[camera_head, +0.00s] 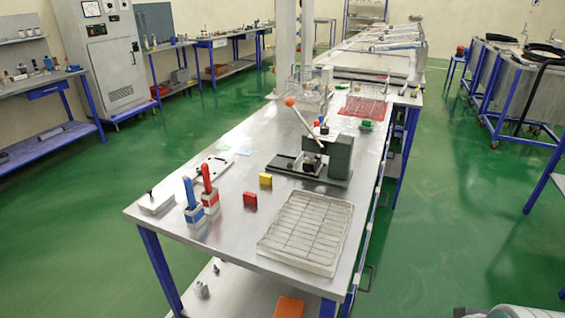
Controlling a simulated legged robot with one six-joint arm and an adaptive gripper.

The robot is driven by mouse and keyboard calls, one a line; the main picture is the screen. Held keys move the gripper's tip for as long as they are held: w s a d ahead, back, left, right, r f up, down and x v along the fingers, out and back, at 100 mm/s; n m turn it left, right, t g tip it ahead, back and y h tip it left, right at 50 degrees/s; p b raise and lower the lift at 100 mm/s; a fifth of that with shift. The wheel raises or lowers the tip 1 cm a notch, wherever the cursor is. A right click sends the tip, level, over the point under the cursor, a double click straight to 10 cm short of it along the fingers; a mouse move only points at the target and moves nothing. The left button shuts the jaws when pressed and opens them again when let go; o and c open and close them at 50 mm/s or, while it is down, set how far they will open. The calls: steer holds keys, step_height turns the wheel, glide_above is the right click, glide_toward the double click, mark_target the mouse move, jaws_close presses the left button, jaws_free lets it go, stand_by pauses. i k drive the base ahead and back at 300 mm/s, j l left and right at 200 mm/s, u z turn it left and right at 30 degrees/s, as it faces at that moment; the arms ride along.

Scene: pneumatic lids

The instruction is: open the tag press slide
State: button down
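The tag press (338,157) stands on the metal workbench, right of its middle. It has a grey-green body on a dark base plate and a lever with an orange-red knob (290,101) tilted up to the left. A low slide-like part (308,163) sits at the front left of the press under the lever. It is too small to tell how far the slide is out.
The workbench (235,230) also holds a wire-grid tray (308,232), a red block (250,199), a yellow block (265,180), blue and red handled tools in holders (208,188), and a small metal box (156,202). Green floor (80,235) is clear left of the bench.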

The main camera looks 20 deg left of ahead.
mark_target(298, 165)
steer(key=i+j+z, duration=0.1)
steer(key=j, duration=0.6)
steer(key=i+j+z, duration=0.1)
steer(key=j, duration=1.3)
steer(key=k+j+z, duration=0.15)
steer(key=j, duration=0.25)
steer(key=j+z, duration=0.15)
steer(key=j, duration=0.25)
steer(key=k+j+z, duration=0.15)
steer(key=j, duration=0.2)
steer(key=k+j+z, duration=0.15)
steer(key=j, duration=0.2)
steer(key=i+l+u, duration=0.5)
steer(key=i+l, duration=0.15)
steer(key=l, duration=0.35)
